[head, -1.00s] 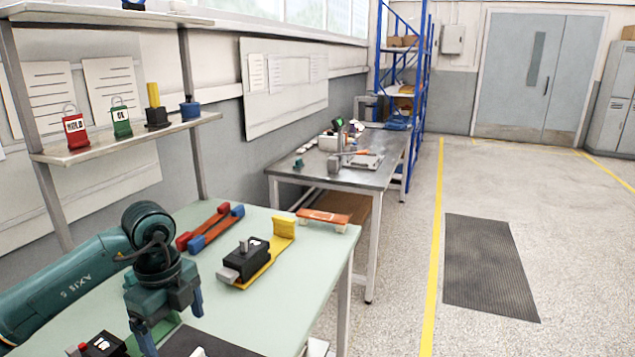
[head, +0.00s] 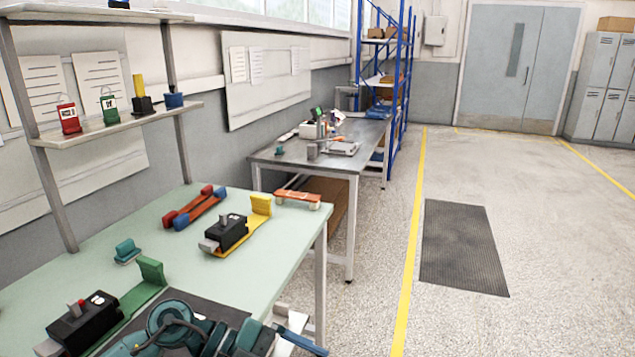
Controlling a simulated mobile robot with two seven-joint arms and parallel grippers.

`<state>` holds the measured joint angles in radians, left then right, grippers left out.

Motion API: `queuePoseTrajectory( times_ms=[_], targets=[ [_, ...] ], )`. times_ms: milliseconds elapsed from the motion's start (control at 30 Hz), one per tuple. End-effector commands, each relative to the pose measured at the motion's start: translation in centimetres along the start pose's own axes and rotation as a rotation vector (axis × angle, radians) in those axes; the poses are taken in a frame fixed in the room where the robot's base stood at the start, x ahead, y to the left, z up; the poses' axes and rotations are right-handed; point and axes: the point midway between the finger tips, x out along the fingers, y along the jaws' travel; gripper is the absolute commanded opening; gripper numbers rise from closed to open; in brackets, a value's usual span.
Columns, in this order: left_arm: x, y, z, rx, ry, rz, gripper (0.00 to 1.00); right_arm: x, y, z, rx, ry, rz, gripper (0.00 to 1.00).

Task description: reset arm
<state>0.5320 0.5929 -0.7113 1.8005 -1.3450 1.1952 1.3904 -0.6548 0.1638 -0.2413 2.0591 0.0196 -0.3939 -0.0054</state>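My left gripper (head: 285,340) is at the bottom edge, low by the near edge of the pale green bench (head: 80,250). One blue finger points right, and the rest is cut off or hidden, so its opening is unclear. A black breaker with a red toggle (head: 85,318) sits on a green base with an upright green block (head: 151,270), left of my arm. A black breaker with a grey lever (head: 230,232) sits on a yellow base (head: 260,205) farther back. I see nothing held. My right gripper is out of view.
Red and blue bars (head: 195,207) and an orange-topped piece (head: 297,198) lie at the bench's back. A teal piece (head: 127,250) lies left. A shelf (head: 115,127) holds padlocks. A grey table (head: 275,157) stands beyond. The floor right is open around a dark mat (head: 465,245).

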Motion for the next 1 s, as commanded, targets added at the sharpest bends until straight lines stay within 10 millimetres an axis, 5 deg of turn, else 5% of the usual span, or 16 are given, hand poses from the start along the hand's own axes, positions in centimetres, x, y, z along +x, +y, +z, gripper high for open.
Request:
queuePoseTrajectory(
  times_ms=[67, 167, 333, 500, 700, 833, 1000],
  targets=[
    [1.9, -1.2, -2.8, -0.002, 0.180, -0.250, 0.89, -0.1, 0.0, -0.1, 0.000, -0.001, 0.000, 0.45],
    [1.4, -3.2, -4.0, -0.056, 0.287, -0.594, 0.89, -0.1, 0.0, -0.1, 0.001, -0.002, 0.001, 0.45],
    [-2.0, -2.7, 0.0, -0.328, 0.195, -1.122, 0.89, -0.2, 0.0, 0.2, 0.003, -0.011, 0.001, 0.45],
    [-3.6, 5.8, 7.4, -0.763, -0.144, -1.384, 0.89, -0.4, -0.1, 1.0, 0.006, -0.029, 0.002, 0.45],
    [-1.8, 16.8, 10.7, -1.146, -0.448, -1.332, 0.89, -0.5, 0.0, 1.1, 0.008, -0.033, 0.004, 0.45],
    [-0.8, 20.5, 10.7, -1.261, -0.527, -1.271, 0.89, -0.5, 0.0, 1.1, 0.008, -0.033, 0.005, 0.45],
    [-0.5, 21.4, 10.7, -1.291, -0.547, -1.251, 0.89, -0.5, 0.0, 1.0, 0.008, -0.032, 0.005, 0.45]
  ],
)
